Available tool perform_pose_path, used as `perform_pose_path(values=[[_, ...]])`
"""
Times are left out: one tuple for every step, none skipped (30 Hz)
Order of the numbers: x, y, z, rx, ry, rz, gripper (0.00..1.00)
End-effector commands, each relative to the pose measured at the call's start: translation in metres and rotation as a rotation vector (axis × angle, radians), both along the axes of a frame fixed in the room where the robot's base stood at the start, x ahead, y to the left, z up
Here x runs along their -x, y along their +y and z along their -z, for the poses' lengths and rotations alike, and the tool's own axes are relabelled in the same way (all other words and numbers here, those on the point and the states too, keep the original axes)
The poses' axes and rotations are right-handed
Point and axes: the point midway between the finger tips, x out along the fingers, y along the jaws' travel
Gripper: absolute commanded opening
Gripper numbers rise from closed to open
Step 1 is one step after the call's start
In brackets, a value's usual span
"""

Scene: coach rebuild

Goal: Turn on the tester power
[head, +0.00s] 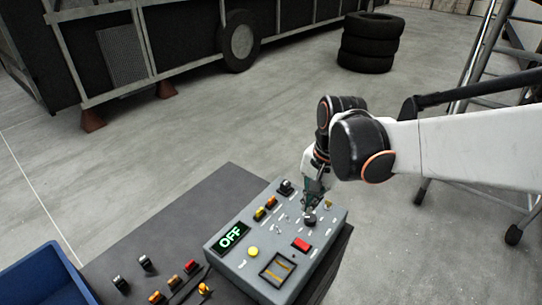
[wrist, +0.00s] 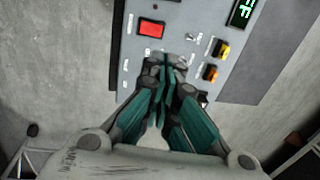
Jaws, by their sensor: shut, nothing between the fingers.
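The tester (head: 235,265) is a grey panel box on a dark cabinet. Its display (head: 231,236) reads OFF in green and shows partly in the wrist view (wrist: 243,12). A red switch (head: 301,244) sits on the panel's right half, also in the wrist view (wrist: 151,28). A yellow button (head: 253,251) is below the display. My gripper (head: 312,198) is shut and empty, pointing down over the panel's upper right, by a black knob (head: 310,220). In the wrist view its fingertips (wrist: 168,62) are close below the red switch; whether they touch the panel I cannot tell.
Two orange components (head: 265,208) and small toggles are on the panel. Loose switches (head: 172,283) lie on the cabinet beside a blue bin (head: 50,275). Stacked tyres (head: 370,42) and a ladder (head: 480,60) stand behind on open floor.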

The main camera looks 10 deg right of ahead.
Motion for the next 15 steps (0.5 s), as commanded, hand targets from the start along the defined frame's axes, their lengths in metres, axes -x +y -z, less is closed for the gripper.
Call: perform_pose_path(values=[[0.000,0.000,0.000,0.000,0.000,0.000,0.00],[0.000,0.000,0.000,0.000,0.000,-0.001,0.00],[0.000,0.000,0.000,0.000,0.000,-0.001,0.00],[0.000,0.000,0.000,0.000,0.000,-0.001,0.00],[0.000,0.000,0.000,0.000,0.000,-0.001,0.00],[0.000,0.000,0.001,0.000,0.000,-0.001,0.00],[0.000,0.000,0.001,0.000,0.000,-0.001,0.00],[0.000,0.000,0.003,0.000,0.000,-0.001,0.00],[-0.001,0.001,0.006,0.000,0.000,-0.001,0.00],[-0.001,0.001,0.008,0.000,0.000,-0.002,0.00],[-0.001,0.001,0.012,0.000,0.000,-0.002,0.00],[-0.002,0.002,0.017,0.001,-0.001,-0.002,0.00],[-0.003,0.002,0.022,0.001,-0.001,-0.002,0.00],[-0.003,0.003,0.027,0.001,-0.001,-0.002,0.00],[-0.004,0.003,0.035,0.001,-0.001,-0.002,0.00]])
